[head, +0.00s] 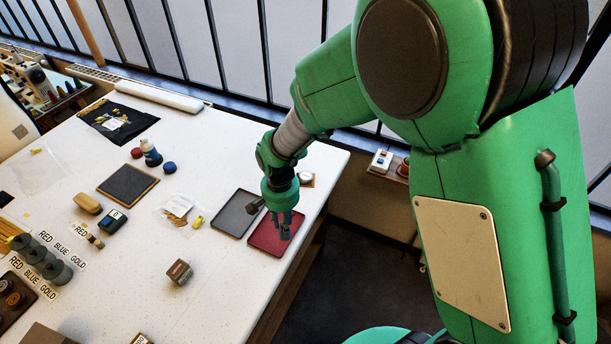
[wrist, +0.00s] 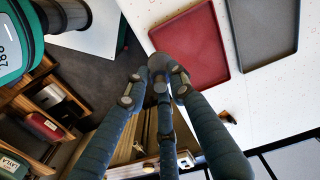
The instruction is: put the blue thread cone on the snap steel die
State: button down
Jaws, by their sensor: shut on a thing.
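My gripper (head: 286,232) is above the red tray (head: 262,240) near the table's right edge. In the wrist view, my gripper (wrist: 158,80) has its blue-grey fingers closed together around a small rounded grey thing (wrist: 158,62) at the tips. Most of it is hidden by the fingers, and I cannot tell whether it is the thread cone. A blue and white upright piece (head: 151,156) stands farther back between a red and a blue round piece. I cannot pick out the snap steel die for sure.
A brown block (head: 180,272), a clear bag (head: 178,208) and a dark board (head: 127,185) lie farther left. The table's right edge is close to my gripper.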

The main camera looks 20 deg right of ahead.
jog(key=w+d+m, duration=0.3)
jog(key=w+d, duration=0.7)
jog(key=d, duration=0.4)
jog(key=shift+w+d+p, duration=0.3)
jog(key=shift+w, duration=0.05)
jog(key=shift+w, duration=0.1)
send_over(306, 176)
jog(key=shift+w+f, duration=0.15)
jog(key=shift+f, duration=0.5)
jog(key=shift+f, duration=0.1)
jog(key=shift+f, duration=1.7)
jog(key=c, duration=1.5)
grip_release()
